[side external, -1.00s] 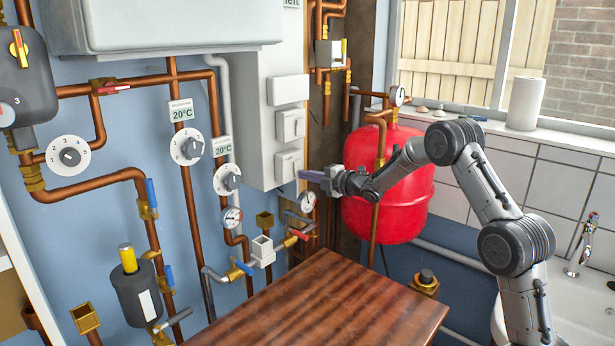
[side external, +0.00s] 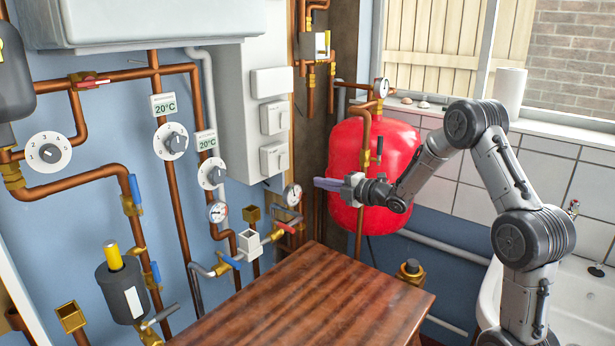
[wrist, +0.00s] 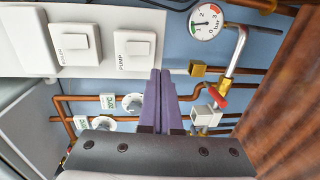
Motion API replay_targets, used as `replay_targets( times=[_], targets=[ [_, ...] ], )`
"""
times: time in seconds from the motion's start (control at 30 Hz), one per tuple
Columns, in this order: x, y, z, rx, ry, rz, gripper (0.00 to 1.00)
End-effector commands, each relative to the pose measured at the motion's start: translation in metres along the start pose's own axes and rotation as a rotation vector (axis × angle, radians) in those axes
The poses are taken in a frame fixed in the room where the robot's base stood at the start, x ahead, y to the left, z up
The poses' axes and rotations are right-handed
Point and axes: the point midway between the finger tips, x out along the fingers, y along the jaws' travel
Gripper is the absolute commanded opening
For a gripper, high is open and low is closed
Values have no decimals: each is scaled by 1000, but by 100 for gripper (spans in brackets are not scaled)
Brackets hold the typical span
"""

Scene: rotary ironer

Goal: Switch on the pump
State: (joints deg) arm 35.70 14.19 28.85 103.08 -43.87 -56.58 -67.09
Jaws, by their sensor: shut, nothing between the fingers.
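The pump switch (side external: 274,158) is the lower white rocker on the grey-white panel in the side view. In the wrist view it bears the label PUMP (wrist: 135,49), and its rocker position cannot be made out for sure. My gripper (side external: 318,183) has its purple fingers pressed together and empty. It is to the right of the switch, apart from it, pointing left toward the wall. In the wrist view the shut fingers (wrist: 159,72) show to the right of the pump switch.
A second white rocker switch (side external: 274,117) sits above the pump switch. A pressure gauge (side external: 292,194) and pipes with a red-handled valve (side external: 286,228) are below. A red tank (side external: 385,165) stands behind my gripper. A wooden table top (side external: 310,300) lies below, clear.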

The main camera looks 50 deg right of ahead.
Motion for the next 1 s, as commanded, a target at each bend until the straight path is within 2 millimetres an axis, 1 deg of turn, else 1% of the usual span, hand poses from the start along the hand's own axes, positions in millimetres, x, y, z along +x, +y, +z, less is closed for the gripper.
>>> replay_targets(
  times=[0.03,0.1,0.23,0.6,0.67,0.7,0.77,0.87,0.9,0.97,1.0],
  targets=[
    [-8,-2,1,1,-3,-1,0],
    [-16,-4,1,0,-1,0,0],
    [-25,-6,0,0,-1,0,0],
    [-27,-7,0,0,1,0,0],
    [-25,-6,-3,-1,7,0,0],
    [-24,-4,-9,-5,17,4,0],
    [-21,9,-20,-22,38,22,0],
    [-19,48,-50,-68,85,81,0],
    [-22,69,-66,-87,105,113,0],
    [-28,103,-92,-113,125,157,0],
    [-36,125,-109,-117,127,174,0]
  ],
)
